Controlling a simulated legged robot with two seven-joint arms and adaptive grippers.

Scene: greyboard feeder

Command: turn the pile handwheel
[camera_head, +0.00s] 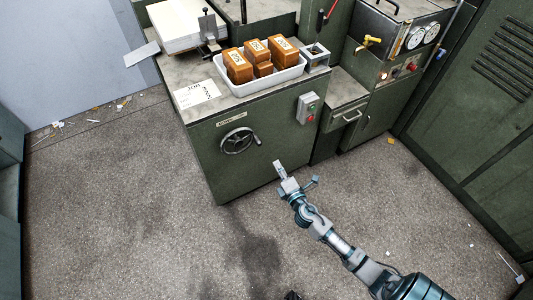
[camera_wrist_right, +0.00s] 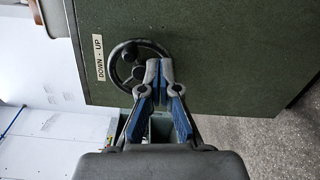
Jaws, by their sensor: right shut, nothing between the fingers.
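The pile handwheel (camera_head: 238,141) is a dark spoked wheel with a small crank knob on its right side, mounted on the front of the green cabinet (camera_head: 215,170). My right gripper (camera_head: 278,166) is in front of the cabinet, to the right of the wheel and a little lower, apart from it in the head view. In the right wrist view the wheel (camera_wrist_right: 138,64) shows beyond the fingers (camera_wrist_right: 158,68), which are shut and empty and overlap its right part. A "DOWN - UP" label (camera_wrist_right: 98,57) sits beside the wheel.
A white tray (camera_head: 262,87) with several orange-brown blocks stands on the cabinet top by a paper sheet (camera_head: 196,93). A switch box with red and green buttons (camera_head: 308,107) is right of the wheel. The floor in front is mostly clear.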

